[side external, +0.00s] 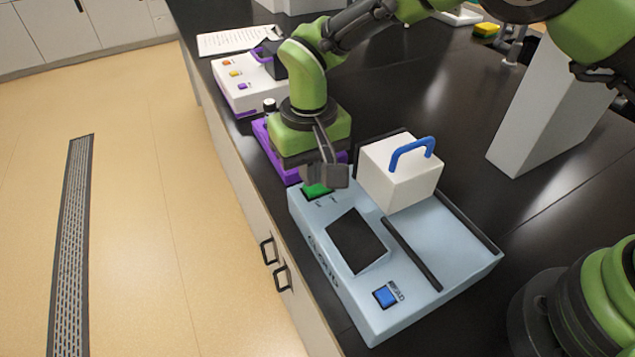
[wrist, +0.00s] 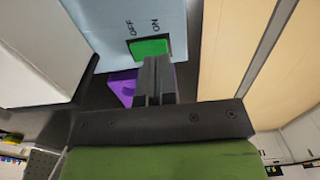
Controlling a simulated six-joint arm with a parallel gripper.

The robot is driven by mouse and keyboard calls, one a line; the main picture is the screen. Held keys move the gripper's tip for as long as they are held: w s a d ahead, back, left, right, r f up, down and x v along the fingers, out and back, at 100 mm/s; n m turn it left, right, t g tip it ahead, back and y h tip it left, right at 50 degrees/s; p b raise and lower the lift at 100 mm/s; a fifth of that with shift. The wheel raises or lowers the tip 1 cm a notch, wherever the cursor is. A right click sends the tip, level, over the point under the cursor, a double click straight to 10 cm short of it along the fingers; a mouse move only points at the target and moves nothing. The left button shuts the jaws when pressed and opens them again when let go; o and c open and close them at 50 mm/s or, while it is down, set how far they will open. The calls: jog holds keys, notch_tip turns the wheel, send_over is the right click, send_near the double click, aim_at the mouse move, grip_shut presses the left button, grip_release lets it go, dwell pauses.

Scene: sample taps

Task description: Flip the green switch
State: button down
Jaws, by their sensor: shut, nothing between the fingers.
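The green switch (side external: 317,189) sits at the far left corner of a light blue device (side external: 375,311). In the wrist view the switch (wrist: 149,48) lies just beyond my fingertips, with OFF and ON printed beside it on the blue face (wrist: 108,22). My gripper (side external: 325,178) is shut and empty, with its fingertips at or just above the switch; the side view cannot settle whether they touch. In the wrist view the shut fingers of my gripper (wrist: 153,68) cover the near edge of the switch. Which way the switch is tilted is unclear.
On the device are a white block (side external: 393,183) with a blue handle (side external: 412,152), close right of my gripper, a dark screen (side external: 356,241) and a blue button (side external: 385,296). A purple item (side external: 269,146) lies behind. A white box (side external: 243,88) with small coloured buttons stands farther back.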

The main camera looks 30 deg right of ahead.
jog(key=shift+f, duration=0.95)
dwell(0.3)
jog(key=shift+r, duration=3.55)
